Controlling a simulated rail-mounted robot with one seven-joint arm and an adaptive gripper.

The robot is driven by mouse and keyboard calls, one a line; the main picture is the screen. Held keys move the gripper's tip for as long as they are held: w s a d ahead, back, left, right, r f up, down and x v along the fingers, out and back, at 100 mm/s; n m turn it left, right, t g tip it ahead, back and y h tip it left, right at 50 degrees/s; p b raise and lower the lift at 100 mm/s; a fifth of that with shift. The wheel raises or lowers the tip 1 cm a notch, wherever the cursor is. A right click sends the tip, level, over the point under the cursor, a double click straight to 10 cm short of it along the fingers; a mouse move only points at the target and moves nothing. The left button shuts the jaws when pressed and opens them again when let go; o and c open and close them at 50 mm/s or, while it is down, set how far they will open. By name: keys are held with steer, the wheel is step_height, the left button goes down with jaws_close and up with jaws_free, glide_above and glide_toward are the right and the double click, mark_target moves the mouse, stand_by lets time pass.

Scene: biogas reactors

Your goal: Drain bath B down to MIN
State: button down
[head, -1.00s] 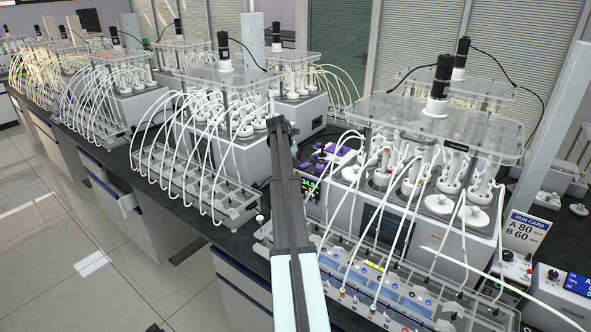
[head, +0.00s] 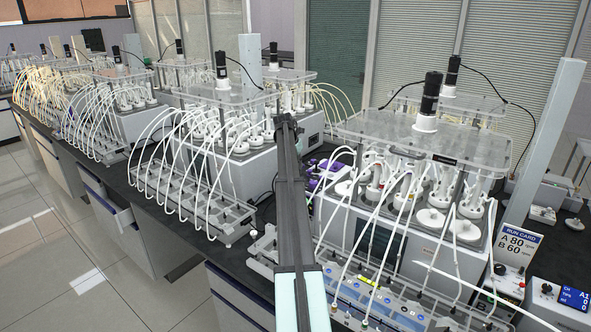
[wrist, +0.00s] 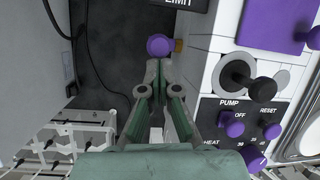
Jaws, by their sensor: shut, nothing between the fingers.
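In the wrist view my gripper (wrist: 158,70) is shut and empty, its fingertips close together. A round purple knob (wrist: 160,45) with a brass-coloured part at its right lies just beyond the fingertips; I cannot tell whether they touch it. In the head view a large bath (head: 440,250) with white-capped reactors stands at the right; my arm hides my gripper there. No bath letter or MIN mark is readable.
A run card (head: 522,240) reading A 80, B 60 stands at the right. Another bath (head: 240,170) and tube racks (head: 195,200) stand along the bench at left. A black knob (wrist: 262,90) projects from a round fitting. A dark cable hangs at the wrist view's upper left.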

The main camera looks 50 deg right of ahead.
steer(key=shift+s+d+r, duration=0.1)
steer(key=shift+d, duration=0.7)
steer(key=shift+s, duration=0.15)
steer(key=w+d+r+p, duration=0.1)
steer(key=d+r+p, duration=0.2)
steer(key=r, duration=0.5)
steer(key=shift+d+r+p, duration=0.3)
steer(key=shift+d+r, duration=0.1)
steer(key=shift+d, duration=0.5)
